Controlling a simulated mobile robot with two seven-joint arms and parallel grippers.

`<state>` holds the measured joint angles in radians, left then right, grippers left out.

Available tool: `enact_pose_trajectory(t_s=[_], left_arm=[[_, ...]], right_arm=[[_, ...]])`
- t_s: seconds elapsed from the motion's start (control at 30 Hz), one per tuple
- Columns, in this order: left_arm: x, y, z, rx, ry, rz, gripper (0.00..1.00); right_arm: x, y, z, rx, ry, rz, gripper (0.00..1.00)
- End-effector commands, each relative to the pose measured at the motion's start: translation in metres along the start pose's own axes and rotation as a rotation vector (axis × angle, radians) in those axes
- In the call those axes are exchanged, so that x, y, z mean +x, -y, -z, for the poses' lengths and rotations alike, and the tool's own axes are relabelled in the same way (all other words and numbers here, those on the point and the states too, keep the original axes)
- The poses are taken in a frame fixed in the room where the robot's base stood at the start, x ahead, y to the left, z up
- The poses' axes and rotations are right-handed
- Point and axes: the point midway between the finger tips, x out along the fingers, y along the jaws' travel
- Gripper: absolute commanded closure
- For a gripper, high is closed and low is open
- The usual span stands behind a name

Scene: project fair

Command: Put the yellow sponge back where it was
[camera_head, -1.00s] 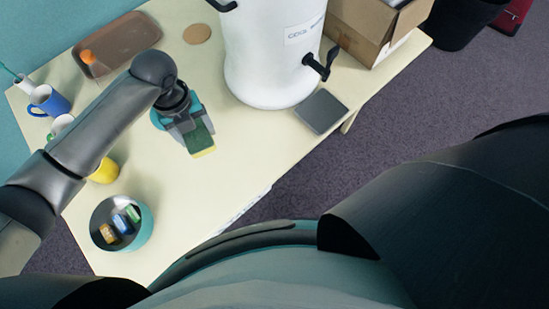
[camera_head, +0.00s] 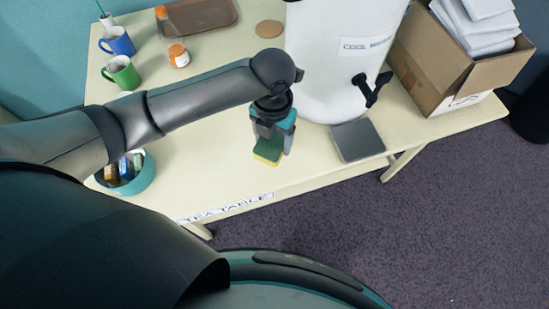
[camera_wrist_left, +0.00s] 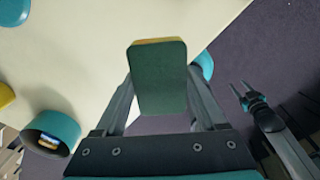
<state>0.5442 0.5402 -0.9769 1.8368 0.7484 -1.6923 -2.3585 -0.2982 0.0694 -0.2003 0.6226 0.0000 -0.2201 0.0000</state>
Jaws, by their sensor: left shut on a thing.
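My left gripper (camera_head: 270,135) is shut on the sponge (camera_head: 268,152), which has a yellow layer and a dark green layer. It holds the sponge over the tea table (camera_head: 215,180), near the front edge; the height above the top is hard to tell. In the left wrist view the sponge (camera_wrist_left: 158,80) sits between the two fingers, its green face towards the camera. A grey square pad (camera_head: 357,140) lies to the right of the sponge, with nothing on it. My right gripper (camera_wrist_left: 244,92) shows only in the left wrist view, its fingers apart and empty.
A teal bowl (camera_head: 146,178) with small packets stands left. A white water urn (camera_head: 335,60) with a black tap stands behind the pad. A cardboard box (camera_head: 445,70) is at right. Mugs (camera_head: 122,72), an orange-capped bottle (camera_head: 178,56), a brown tray (camera_head: 205,14) and coaster (camera_head: 269,29) stand farther back.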

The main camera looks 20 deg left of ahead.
Motion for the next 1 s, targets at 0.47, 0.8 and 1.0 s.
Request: enact_pose_trajectory(t_s=[0.47, 0.8, 1.0], left_arm=[[0.072, 0.001, 0.001, -0.001, -0.004, 0.000, 0.79], [0.095, 0.000, 0.000, 0.001, 0.001, 0.000, 0.79], [0.096, 0.000, 0.000, 0.001, 0.001, 0.000, 0.79]], right_arm=[[0.008, -0.007, -0.003, -0.005, 0.002, -0.009, 0.50], [0.011, -0.008, -0.004, -0.005, 0.005, -0.010, 0.50], [0.012, -0.008, -0.005, -0.004, 0.005, -0.010, 0.50]])
